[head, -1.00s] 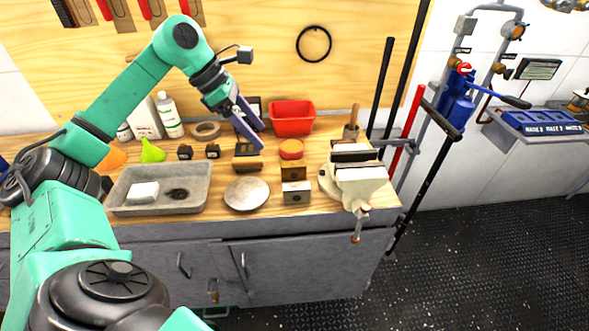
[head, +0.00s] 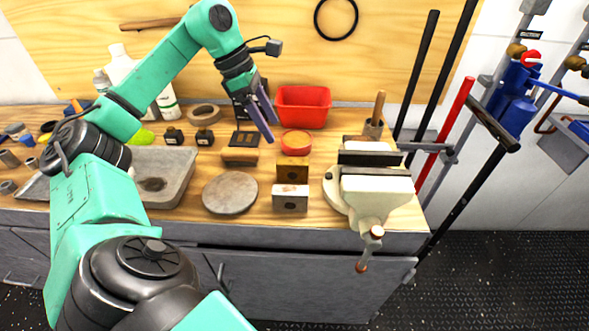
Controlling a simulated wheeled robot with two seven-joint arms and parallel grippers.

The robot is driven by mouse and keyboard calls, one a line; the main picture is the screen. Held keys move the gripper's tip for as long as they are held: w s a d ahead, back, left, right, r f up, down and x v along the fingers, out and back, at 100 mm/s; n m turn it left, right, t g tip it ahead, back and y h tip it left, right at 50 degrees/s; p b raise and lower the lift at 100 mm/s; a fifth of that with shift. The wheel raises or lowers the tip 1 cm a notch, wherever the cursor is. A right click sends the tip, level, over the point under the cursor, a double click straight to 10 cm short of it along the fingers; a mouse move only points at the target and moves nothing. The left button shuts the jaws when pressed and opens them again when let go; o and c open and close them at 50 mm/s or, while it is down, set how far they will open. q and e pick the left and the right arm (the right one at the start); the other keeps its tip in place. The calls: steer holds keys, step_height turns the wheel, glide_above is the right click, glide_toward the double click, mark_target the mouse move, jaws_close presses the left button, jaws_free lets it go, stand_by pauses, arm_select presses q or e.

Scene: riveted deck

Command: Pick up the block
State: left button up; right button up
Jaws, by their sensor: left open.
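Several block-like pieces sit on the wooden bench, and I cannot tell which one the task means. A brown wooden block with a dark hole (head: 292,171) stands in the middle. A pale-topped block with a hole in its grey front (head: 290,199) is just nearer to me. A low brown block (head: 240,156) lies to their left. My left gripper (head: 269,129) is open and empty, its purple fingers pointing down above the bench, behind and left of the brown holed block. It appears apart from all of them. My right gripper is not in view.
A round grey disc (head: 230,193) lies left of the pale-topped block. A cream vise (head: 375,192) stands to the right. A red bin (head: 303,106) and an orange-red round piece (head: 296,143) are behind. A grey tray (head: 178,162) is partly hidden by my arm.

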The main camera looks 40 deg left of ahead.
mark_target(290, 161)
arm_select(q)
steer(key=x, duration=1.3)
steer(key=shift+f, duration=0.4)
steer(key=shift+r, duration=0.1)
jaws_close()
